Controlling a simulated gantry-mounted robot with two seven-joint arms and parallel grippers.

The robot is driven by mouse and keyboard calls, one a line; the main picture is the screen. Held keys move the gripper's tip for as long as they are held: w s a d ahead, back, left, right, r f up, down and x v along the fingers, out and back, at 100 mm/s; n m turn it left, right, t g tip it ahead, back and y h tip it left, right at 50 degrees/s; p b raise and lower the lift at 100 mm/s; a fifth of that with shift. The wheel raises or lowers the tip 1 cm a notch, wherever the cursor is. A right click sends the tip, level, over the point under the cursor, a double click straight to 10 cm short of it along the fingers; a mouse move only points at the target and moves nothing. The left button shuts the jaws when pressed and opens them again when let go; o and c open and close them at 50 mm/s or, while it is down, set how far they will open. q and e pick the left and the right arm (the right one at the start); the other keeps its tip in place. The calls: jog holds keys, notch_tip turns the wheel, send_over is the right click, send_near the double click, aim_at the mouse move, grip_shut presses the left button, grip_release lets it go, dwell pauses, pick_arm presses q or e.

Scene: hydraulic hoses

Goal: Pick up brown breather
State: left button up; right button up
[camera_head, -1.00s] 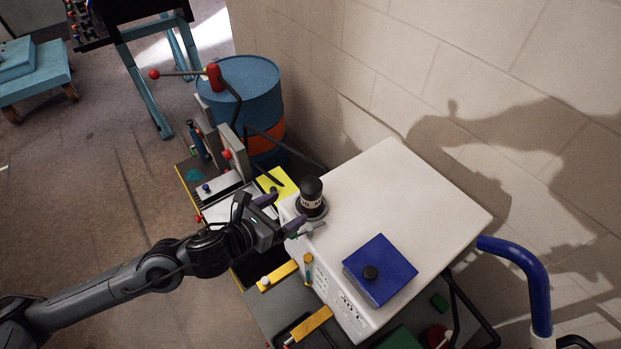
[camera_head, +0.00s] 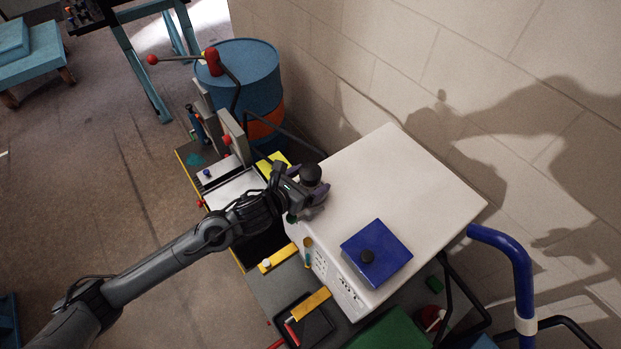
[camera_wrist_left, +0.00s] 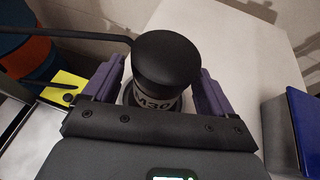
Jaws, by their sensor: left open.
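The breather (camera_head: 311,173) has a dark, near-black cap and a pale band; it stands upright at the far left corner of the white box (camera_head: 400,190). In the left wrist view the breather (camera_wrist_left: 166,62) rises between the two purple fingers, with part of a label showing on its band. My left gripper (camera_head: 310,190) is open, with one finger on each side of the breather. It does not look closed on it, and the gripper body hides the breather's base. My right gripper is not in view.
A blue square piece with a black knob (camera_head: 376,254) sits on the white box. A blue drum (camera_head: 245,80) and a red-knobbed lever (camera_head: 212,62) stand behind. A wall runs along the right. A blue tubular handle (camera_head: 515,260) is at the lower right.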

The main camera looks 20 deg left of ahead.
pick_arm(q)
jog(key=shift+w+d+f, duration=0.2)
jog(key=shift+w+f, duration=0.05)
jog(key=shift+w, duration=0.3)
jog(key=shift+c, duration=0.2)
jog(key=c, duration=1)
jog(key=shift+c, duration=0.8)
jog(key=shift+r, duration=0.2)
